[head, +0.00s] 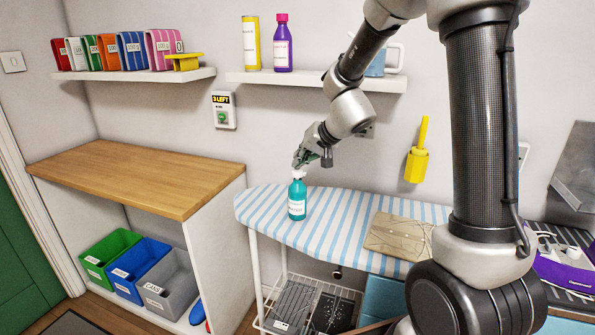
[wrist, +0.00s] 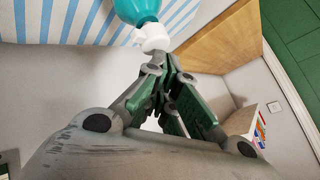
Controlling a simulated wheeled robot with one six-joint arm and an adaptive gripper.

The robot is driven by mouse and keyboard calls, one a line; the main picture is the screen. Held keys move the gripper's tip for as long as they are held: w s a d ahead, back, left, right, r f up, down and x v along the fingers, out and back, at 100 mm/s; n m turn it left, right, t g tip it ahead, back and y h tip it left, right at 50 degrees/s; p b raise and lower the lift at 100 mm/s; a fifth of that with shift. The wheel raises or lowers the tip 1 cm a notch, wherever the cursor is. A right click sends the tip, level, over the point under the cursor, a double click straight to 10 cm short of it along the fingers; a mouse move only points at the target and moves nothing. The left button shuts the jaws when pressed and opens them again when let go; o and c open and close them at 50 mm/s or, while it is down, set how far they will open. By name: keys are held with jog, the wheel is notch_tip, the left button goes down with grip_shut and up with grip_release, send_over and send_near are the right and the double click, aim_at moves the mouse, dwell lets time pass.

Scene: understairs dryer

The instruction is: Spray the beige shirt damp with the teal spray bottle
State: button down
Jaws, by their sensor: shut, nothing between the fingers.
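The teal spray bottle (head: 297,199) with a white label and white top stands upright on the striped ironing board (head: 335,245), near its left end. My gripper (head: 299,160) is shut and empty, right at the bottle's white top from above. In the wrist view my gripper (wrist: 163,70) has its fingertips close to the white spray head (wrist: 153,38), with the teal body (wrist: 135,8) beyond; I cannot tell if they touch. The beige shirt (head: 398,236) lies folded flat on the board, to the right of the bottle.
A purple iron (head: 565,270) stands at the far right. A wooden counter (head: 140,172) is on the left, with green, blue and grey bins below. Clear board lies between bottle and shirt.

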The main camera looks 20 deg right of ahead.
jog(key=shift+f, duration=0.55)
jog(key=shift+r, duration=0.15)
dwell(0.5)
jog(key=shift+r, duration=0.95)
jog(key=shift+r, duration=2.5)
